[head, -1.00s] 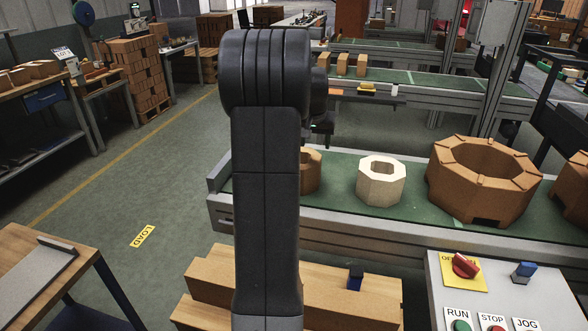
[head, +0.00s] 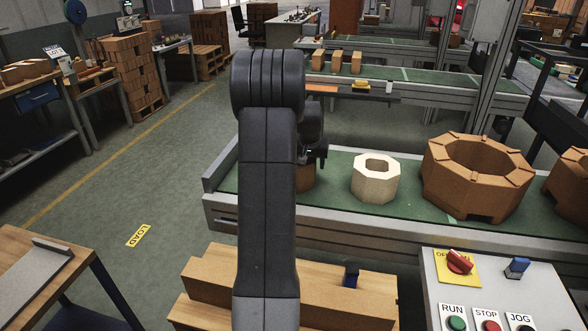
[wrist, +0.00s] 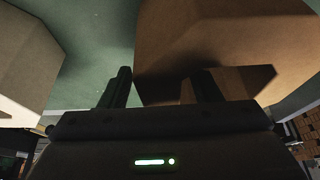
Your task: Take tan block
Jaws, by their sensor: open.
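A tan-brown block (head: 306,178) stands on the green conveyor belt, mostly hidden behind my arm in the head view. It fills much of the wrist view's upper right (wrist: 225,40), close to my fingers. My gripper (wrist: 163,88) is open, with nothing held between its fingers. The left finger shows against the belt just left of the block's edge, and the right finger overlaps the block's face. I cannot tell whether they touch. In the head view, my gripper (head: 318,154) is small and dark, just above the block.
A cream octagonal block (head: 375,178) stands to the right on the belt (head: 335,200), also at the wrist view's left (wrist: 25,65). Further right is a large brown octagonal ring (head: 475,180). A control panel (head: 490,290) and a long wooden block (head: 350,300) are in front.

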